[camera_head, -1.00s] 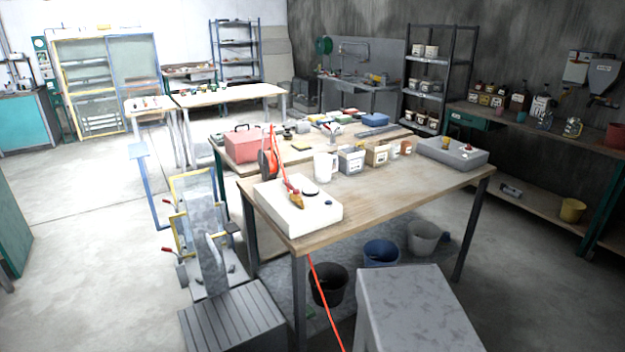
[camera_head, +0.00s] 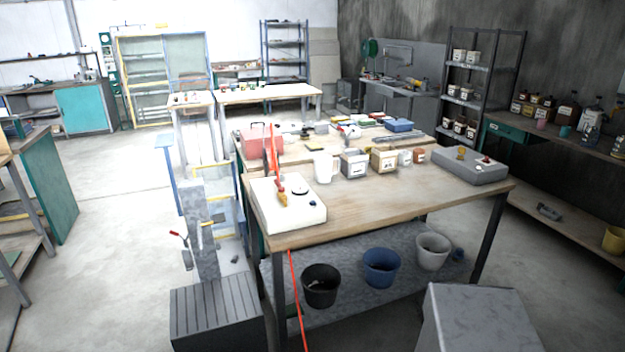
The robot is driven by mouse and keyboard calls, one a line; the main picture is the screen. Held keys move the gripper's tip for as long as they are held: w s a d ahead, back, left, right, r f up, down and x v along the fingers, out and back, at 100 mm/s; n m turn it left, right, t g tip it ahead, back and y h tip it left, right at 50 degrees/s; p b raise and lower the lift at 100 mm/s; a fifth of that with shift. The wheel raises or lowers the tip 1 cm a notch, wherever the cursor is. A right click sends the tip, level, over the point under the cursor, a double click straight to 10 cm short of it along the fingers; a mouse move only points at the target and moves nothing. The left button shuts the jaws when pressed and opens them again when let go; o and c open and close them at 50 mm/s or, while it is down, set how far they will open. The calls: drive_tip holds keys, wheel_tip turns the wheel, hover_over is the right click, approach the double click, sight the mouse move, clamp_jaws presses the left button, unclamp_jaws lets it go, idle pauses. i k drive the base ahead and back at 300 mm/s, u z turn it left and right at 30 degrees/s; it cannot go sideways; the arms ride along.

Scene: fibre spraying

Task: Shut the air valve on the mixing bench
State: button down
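The mixing bench (camera_head: 400,208) is a wooden-topped table with dark legs in the middle of the head view. A white box (camera_head: 290,212) lies at its near left corner. On the box is a small yellow and red fitting (camera_head: 283,195), which looks like the air valve; its handle position is too small to tell. A dark round part (camera_head: 300,187) and a small blue part sit beside it. A red hose (camera_head: 296,300) hangs at the bench's near left leg. My gripper is not in view.
A white jug (camera_head: 323,167), several small containers and a grey tray (camera_head: 470,168) stand on the bench. Black, blue (camera_head: 381,267) and grey buckets are on the lower shelf. A ribbed grey block (camera_head: 217,318) stands at front left. Open floor (camera_head: 115,240) lies to the left.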

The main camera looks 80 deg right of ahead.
sight(281, 189)
drive_tip(key=u, duration=0.2)
drive_tip(key=k, duration=0.65)
drive_tip(key=z, duration=1.3)
drive_tip(key=i, duration=0.6)
drive_tip(key=z, duration=0.15)
drive_tip(key=k, duration=0.45)
drive_tip(key=z, duration=0.05)
